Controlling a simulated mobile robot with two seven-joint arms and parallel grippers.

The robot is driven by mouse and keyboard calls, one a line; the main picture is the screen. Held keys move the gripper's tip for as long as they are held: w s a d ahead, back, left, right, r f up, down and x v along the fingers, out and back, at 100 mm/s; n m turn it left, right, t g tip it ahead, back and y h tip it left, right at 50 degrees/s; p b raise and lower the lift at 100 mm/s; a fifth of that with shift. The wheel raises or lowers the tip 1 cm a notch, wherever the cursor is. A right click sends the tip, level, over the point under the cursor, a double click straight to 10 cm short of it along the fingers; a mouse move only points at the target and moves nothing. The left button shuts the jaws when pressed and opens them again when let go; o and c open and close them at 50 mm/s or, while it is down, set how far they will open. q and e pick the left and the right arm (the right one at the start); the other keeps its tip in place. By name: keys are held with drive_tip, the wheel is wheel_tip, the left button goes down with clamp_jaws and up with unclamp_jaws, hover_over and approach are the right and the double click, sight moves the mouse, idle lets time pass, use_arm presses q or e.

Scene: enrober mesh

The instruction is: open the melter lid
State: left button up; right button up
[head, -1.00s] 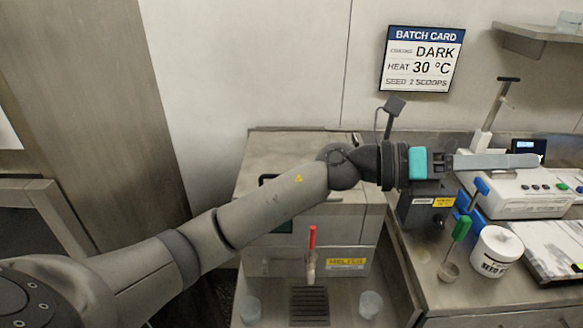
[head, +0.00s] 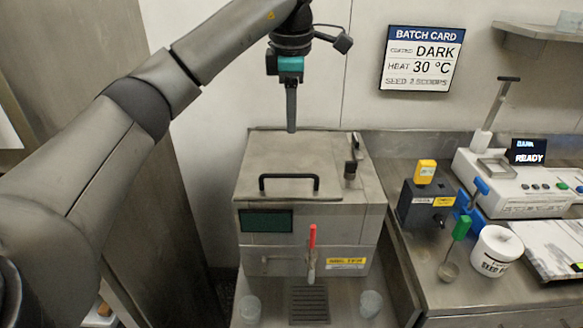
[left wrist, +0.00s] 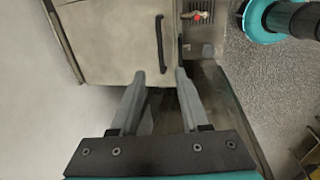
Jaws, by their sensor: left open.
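The melter (head: 310,225) is a steel box with a dark front panel and a red-handled tap. Its flat lid (head: 300,155) lies shut on top, with a black bar handle (head: 289,178) near its front edge. My left gripper (head: 291,130) points down above the back of the lid, apart from it. In the left wrist view its two fingers (left wrist: 160,73) are spread with nothing between them. The lid handle (left wrist: 161,43) shows beyond the fingertips there. My right gripper is in neither view.
A black box with a yellow block (head: 426,168) stands right of the melter. Further right are a white device (head: 520,190) reading READY, a white tub (head: 496,250) and a green-handled scoop (head: 461,228). Clear cups flank the drip grate (head: 309,305). A wall stands behind.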

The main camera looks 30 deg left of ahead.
sight(292, 176)
use_arm(q)
drive_tip(key=f, duration=0.5)
drive_tip(key=w+a+f, duration=0.1)
drive_tip(key=f, duration=0.4)
drive_tip(key=w+f, duration=0.1)
drive_tip(key=f, duration=0.3)
drive_tip(key=shift+w+a+f+b, duration=0.25)
drive_tip(key=shift+f+b, duration=0.1)
drive_tip(key=shift+f, duration=0.05)
clamp_jaws()
idle(0.7)
